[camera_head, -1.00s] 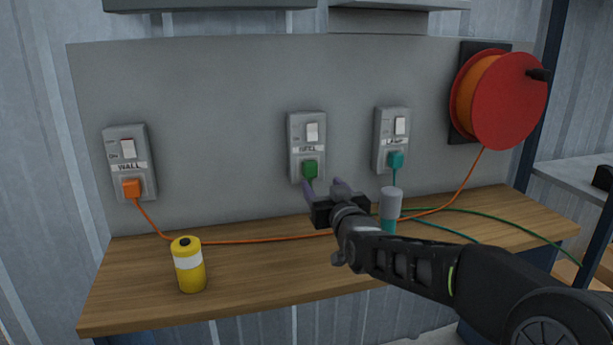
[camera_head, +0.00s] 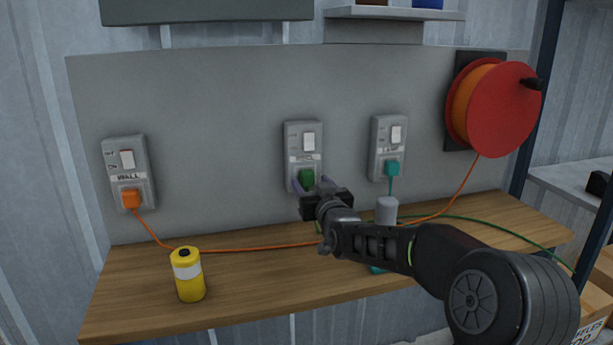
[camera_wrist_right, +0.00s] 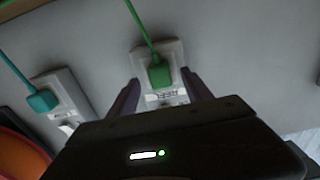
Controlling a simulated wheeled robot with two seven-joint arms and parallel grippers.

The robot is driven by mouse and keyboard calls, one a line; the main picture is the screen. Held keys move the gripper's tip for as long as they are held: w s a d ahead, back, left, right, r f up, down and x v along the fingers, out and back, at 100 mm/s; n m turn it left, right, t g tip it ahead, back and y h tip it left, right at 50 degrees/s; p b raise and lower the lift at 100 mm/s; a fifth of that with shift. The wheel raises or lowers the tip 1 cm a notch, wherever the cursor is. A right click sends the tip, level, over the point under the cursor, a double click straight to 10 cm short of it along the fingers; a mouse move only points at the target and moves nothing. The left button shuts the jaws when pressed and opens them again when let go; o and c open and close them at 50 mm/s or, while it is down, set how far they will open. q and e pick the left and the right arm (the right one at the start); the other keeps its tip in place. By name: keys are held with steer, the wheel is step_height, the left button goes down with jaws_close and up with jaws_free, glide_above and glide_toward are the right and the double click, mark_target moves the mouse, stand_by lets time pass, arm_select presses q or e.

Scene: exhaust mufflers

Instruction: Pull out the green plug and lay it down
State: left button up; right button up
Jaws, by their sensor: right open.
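The green plug (camera_head: 306,178) sits in the lower part of the middle switched outlet (camera_head: 303,143) on the grey wall panel. In the right wrist view the green plug (camera_wrist_right: 160,73) has its green cord running up from it. My right gripper (camera_head: 312,187) is open in front of the middle outlet. Its two purple fingers stand one on each side of the green plug, with gaps visible between them and the plug in the wrist view. My left gripper is in neither view.
An orange plug (camera_head: 130,198) is in the left outlet and a teal plug (camera_head: 392,168) in the right one. A yellow can (camera_head: 188,275) stands on the wooden bench (camera_head: 250,287). A grey-capped can (camera_head: 386,211) stands behind my right arm. A red reel (camera_head: 497,108) hangs at right.

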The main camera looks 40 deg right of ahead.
steer(key=shift+x, duration=1.15)
steer(key=shift+f+b, duration=0.1)
steer(key=shift+b, duration=0.55)
stand_by(0.5)
jaws_close()
stand_by(0.5)
stand_by(0.5)
steer(key=shift+b+v, duration=0.7)
steer(key=shift+v, duration=0.4)
steer(key=shift+b+v, duration=1)
steer(key=shift+v, duration=0.9)
